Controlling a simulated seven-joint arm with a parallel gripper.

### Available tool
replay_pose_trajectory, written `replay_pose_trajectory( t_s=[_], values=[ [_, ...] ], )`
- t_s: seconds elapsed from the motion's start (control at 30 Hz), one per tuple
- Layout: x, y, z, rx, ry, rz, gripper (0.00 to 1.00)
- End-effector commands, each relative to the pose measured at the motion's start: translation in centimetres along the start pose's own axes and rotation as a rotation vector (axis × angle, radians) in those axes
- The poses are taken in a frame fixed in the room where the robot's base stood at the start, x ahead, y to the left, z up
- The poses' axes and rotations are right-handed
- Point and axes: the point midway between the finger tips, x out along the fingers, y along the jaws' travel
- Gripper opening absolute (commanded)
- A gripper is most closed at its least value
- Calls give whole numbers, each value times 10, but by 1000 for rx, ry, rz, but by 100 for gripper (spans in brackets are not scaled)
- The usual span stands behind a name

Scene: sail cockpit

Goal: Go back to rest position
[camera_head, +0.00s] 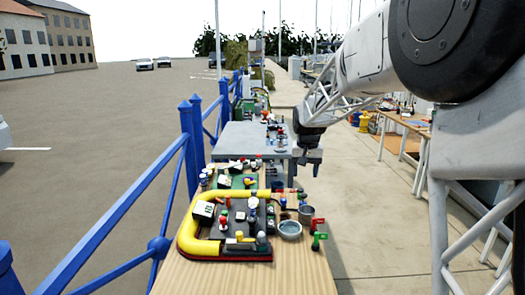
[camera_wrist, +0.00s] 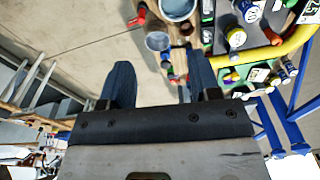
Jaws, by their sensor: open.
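My gripper (camera_head: 306,163) hangs above the right side of the wooden workbench (camera_head: 200,277) in the head view. In the wrist view my gripper (camera_wrist: 155,82) shows two dark fingers spread apart with nothing between them. On the bench, a yellow tube frame (camera_head: 197,247) surrounds a dark panel with several small knobs and switches. Two round metal cups, the wider one (camera_head: 290,229) in front and the other (camera_head: 306,213) behind, stand to the right of the panel. The cups also show near the top of the wrist view (camera_wrist: 177,8).
A blue railing (camera_head: 190,140) runs along the left of the bench. A grey table (camera_head: 232,139) with small items stands behind it. Another wooden table (camera_head: 405,122) stands at the right. The paved floor (camera_head: 350,205) between is clear. Red and green items (camera_head: 318,234) lie at the bench's right edge.

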Motion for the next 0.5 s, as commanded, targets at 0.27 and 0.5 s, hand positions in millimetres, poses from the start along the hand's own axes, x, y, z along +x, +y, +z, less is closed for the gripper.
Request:
replay_pose_trajectory(
  t_s=[0.27, 0.5],
  values=[
    [-31, 17, 69, -11, 24, -2, 57],
    [-49, 31, 130, -21, 41, -2, 57]
  ],
)
